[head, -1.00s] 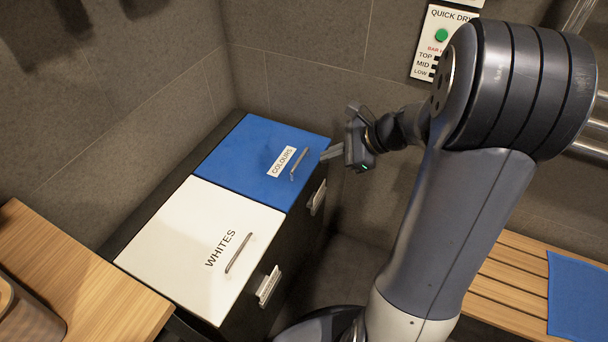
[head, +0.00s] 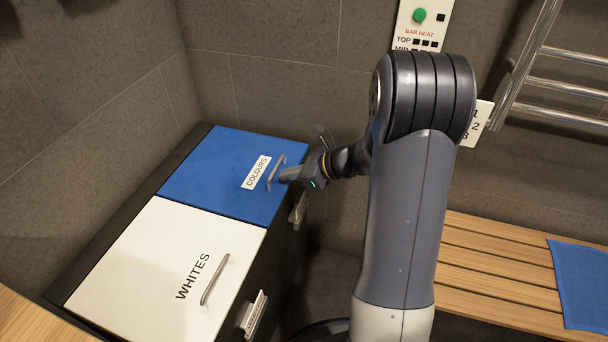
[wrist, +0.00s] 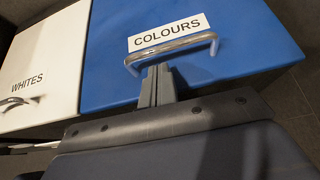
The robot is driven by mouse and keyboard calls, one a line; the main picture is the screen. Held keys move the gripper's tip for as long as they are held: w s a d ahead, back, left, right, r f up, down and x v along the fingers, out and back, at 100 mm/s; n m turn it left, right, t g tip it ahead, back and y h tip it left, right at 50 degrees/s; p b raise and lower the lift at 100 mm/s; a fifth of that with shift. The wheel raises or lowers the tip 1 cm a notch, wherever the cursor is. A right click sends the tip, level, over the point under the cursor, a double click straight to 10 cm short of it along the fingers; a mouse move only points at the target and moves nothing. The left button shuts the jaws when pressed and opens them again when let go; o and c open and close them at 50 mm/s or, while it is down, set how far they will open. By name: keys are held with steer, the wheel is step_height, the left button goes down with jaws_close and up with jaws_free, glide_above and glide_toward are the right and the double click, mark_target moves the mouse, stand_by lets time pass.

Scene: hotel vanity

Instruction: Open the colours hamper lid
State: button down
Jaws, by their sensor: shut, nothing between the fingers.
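The colours hamper lid (head: 215,170) is blue and lies flat and closed, with a white COLOURS label. Its metal bar handle (head: 277,172) is near the lid's right edge; it also shows in the wrist view (wrist: 171,50). My gripper (head: 284,176) is at the handle, with its fingers shut together. In the wrist view the fingertips (wrist: 157,70) reach to just under the handle's bar, near its middle. I cannot tell whether they touch it. Nothing is held between the fingers.
The white WHITES lid (head: 150,265) with its own handle (head: 215,280) adjoins the blue one, closed. A slatted wooden bench (head: 490,265) with a blue towel (head: 580,285) is at the right. Tiled walls stand behind the hamper. A towel rail (head: 560,85) is at upper right.

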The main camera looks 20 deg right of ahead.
steer(key=shift+x, duration=1.05)
steer(key=shift+r, duration=0.15)
